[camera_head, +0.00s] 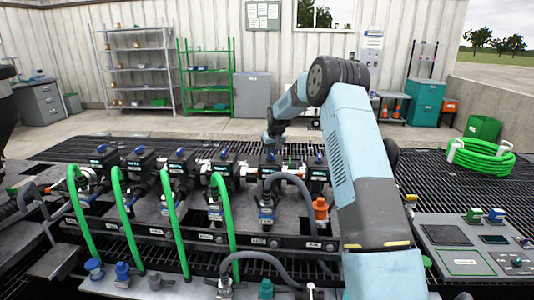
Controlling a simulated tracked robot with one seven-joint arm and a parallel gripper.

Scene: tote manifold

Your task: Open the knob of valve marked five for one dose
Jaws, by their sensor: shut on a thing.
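A row of black valve blocks with small blue knobs stands on the manifold bench. The fifth block from the left (270,167) is below my gripper (270,148). My gripper points down and is shut on the knob at the top of this block; the fingers hide most of the knob. The markings on the blocks are too small to read, so I cannot confirm the number five. How far the knob is turned cannot be told.
Blue knobs of the neighbouring valves (223,151) (318,157) stand close on both sides. Green hoses (172,220) and a grey hose (300,190) arch in front. An orange fitting (320,208) stands at right. A control panel (465,245) lies at the right front.

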